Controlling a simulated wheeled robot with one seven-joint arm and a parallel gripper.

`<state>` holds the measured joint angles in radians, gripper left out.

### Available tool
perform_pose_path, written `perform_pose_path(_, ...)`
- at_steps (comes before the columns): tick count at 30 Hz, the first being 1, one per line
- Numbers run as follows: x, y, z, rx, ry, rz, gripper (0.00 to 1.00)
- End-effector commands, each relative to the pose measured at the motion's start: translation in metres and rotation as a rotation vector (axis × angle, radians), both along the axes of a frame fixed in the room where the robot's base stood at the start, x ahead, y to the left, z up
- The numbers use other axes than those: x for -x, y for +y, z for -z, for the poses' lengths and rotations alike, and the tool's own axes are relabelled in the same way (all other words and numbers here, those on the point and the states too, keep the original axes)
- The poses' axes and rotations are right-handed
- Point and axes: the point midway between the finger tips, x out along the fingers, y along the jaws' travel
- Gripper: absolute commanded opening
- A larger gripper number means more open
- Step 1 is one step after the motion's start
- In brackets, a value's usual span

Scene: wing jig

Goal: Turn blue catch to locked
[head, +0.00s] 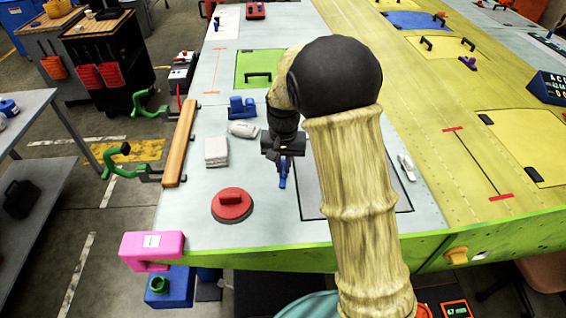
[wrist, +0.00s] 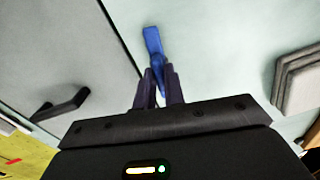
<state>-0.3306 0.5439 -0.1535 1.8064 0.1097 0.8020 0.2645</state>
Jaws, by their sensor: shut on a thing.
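The blue catch (head: 283,181) lies on the pale wing surface, at the left edge of a grey panel with a dark outline (head: 311,196). My gripper (head: 283,163) is over its far end, and my arm hides part of the panel. In the wrist view the catch (wrist: 153,42) is a narrow blue lever reaching up and slightly left from between my fingers. My gripper (wrist: 159,75) is shut on its near end there. The fingers hide that end, and I cannot tell how the catch engages the panel.
A white block stack (head: 216,151), a pale rolled object (head: 243,129), a blue fixture (head: 242,107) and a red round tool (head: 232,205) stand left of my gripper. A black handle (wrist: 62,103) rises from the panel. Bare surface lies between the red tool and the catch.

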Motion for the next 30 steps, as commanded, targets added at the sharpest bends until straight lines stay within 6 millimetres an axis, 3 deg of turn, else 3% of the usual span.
perform_pose_path(30,0.001,-0.0011,-0.0041,0.001,-0.003,0.923,0.0)
